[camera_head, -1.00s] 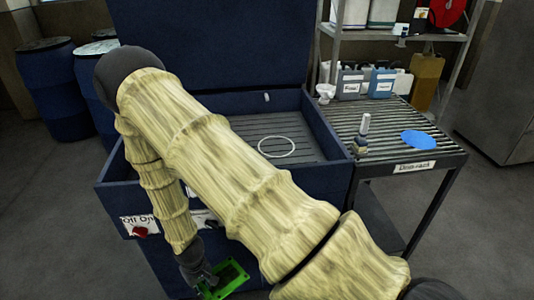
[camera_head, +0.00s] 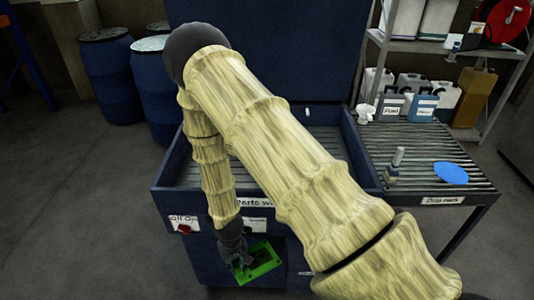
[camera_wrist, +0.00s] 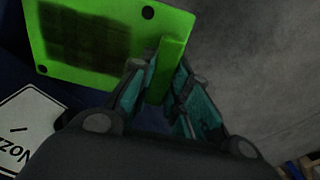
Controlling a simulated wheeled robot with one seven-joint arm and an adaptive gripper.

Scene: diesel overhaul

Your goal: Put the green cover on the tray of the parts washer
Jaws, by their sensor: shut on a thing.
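The green cover (camera_head: 260,263) is a flat plate with a dark patch and small round holes. My gripper (camera_head: 240,262) is shut on it and holds it low in front of the parts washer. In the wrist view, the green cover (camera_wrist: 110,38) has a raised edge between the fingers of my gripper (camera_wrist: 165,95). The parts washer (camera_head: 165,203) is a dark blue open tub with a raised lid. Its slatted tray (camera_head: 190,174) lies inside, above the cover's level. My arm hides much of the tray and the middle of the tub.
Blue drums (camera_head: 107,75) stand at back left. The left floor is clear.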

